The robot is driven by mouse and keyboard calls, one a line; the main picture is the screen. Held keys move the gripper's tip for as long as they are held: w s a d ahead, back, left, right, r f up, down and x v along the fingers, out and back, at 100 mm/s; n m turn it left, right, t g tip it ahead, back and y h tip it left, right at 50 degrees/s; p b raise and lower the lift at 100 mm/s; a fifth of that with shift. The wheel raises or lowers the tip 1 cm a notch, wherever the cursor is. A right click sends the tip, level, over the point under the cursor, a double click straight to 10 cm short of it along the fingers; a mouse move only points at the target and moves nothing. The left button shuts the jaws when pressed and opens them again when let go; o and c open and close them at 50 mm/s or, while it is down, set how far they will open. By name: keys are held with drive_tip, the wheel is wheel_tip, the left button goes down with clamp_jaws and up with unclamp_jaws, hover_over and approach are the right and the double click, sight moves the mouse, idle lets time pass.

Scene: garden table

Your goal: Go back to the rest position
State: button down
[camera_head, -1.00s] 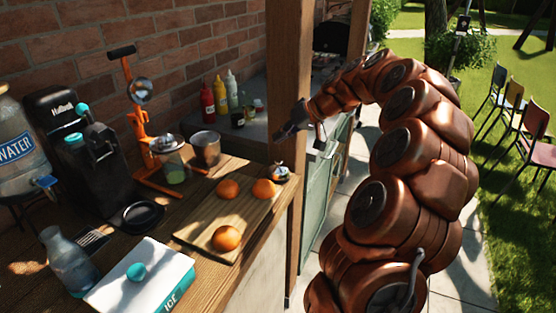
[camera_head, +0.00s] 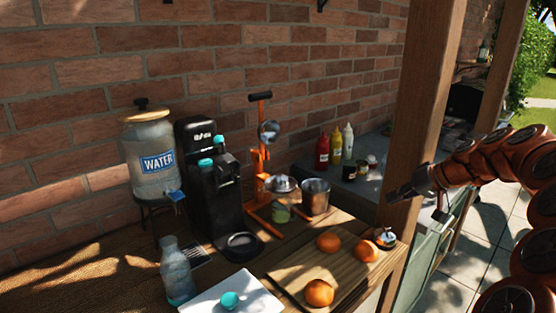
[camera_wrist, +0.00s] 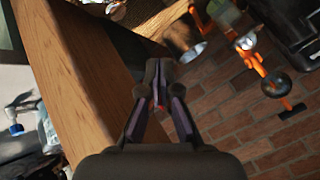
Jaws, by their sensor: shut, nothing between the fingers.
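My gripper (camera_head: 408,190) is at the right of the head view, beside the wooden post (camera_head: 425,110), at the end of my copper-coloured arm. Its fingers are together with nothing between them. In the wrist view my gripper (camera_wrist: 160,95) points ahead with its fingertips meeting, and the wooden post (camera_wrist: 85,80) runs along its left side. I cannot tell whether the fingers touch the post.
The wooden counter holds a cutting board (camera_head: 292,283) with oranges (camera_head: 319,293), a metal cup (camera_head: 315,197), an orange juicer press (camera_head: 262,160), a black machine (camera_head: 212,185), a water dispenser (camera_head: 150,165) and a glass bottle (camera_head: 176,270). Sauce bottles (camera_head: 335,145) stand behind the post.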

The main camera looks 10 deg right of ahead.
drive_tip(key=s+a+n+g, duration=0.1)
drive_tip(key=s+a+g, duration=0.1)
drive_tip(key=s+a, duration=0.45)
drive_tip(key=s+a+f+n+g+h+p, duration=0.1)
drive_tip(key=s+a+g, duration=0.15)
drive_tip(key=a, duration=0.65)
drive_tip(key=s+a+n+g, duration=0.1)
drive_tip(key=s+a, duration=0.4)
drive_tip(key=a, duration=0.3)
drive_tip(key=s+f+g+h, duration=0.2)
drive_tip(key=s+f, duration=0.1)
drive_tip(key=s, duration=0.8)
drive_tip(key=s+f+m+g+h+p, duration=0.1)
drive_tip(key=s+f, duration=0.3)
drive_tip(key=s, duration=0.8)
drive_tip(key=shift+s+a+f+g+h, duration=0.25)
drive_tip(key=shift+a+g+h, duration=0.15)
drive_tip(key=shift+h, duration=0.4)
